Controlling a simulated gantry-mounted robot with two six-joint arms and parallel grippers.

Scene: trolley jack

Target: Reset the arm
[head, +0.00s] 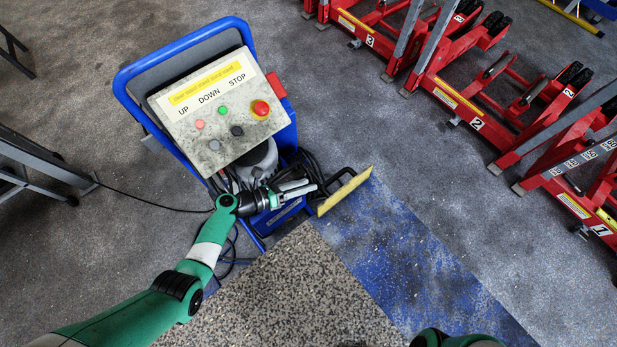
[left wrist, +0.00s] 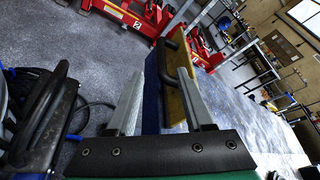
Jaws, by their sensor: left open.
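My left arm comes in from the lower left in the head view. Its gripper (head: 305,187) is open in front of the blue control cart, beside the yellow-edged plate (head: 345,191) with a dark bent handle. In the left wrist view the two grey fingers (left wrist: 160,90) stand apart. A yellow panel (left wrist: 176,100) and dark handle show beyond and partly behind the right finger. I see nothing clamped in the fingers; contact with the plate cannot be told. Of my right arm only a green part shows at the bottom edge; its gripper is out of view.
The blue cart (head: 129,88) carries a panel (head: 215,108) with UP, DOWN and STOP buttons. Black cables hang around its lower part. Red numbered trolley jacks (head: 452,98) stand at upper right. A grey frame (head: 40,160) stands at left. Floor between cart and jacks is open.

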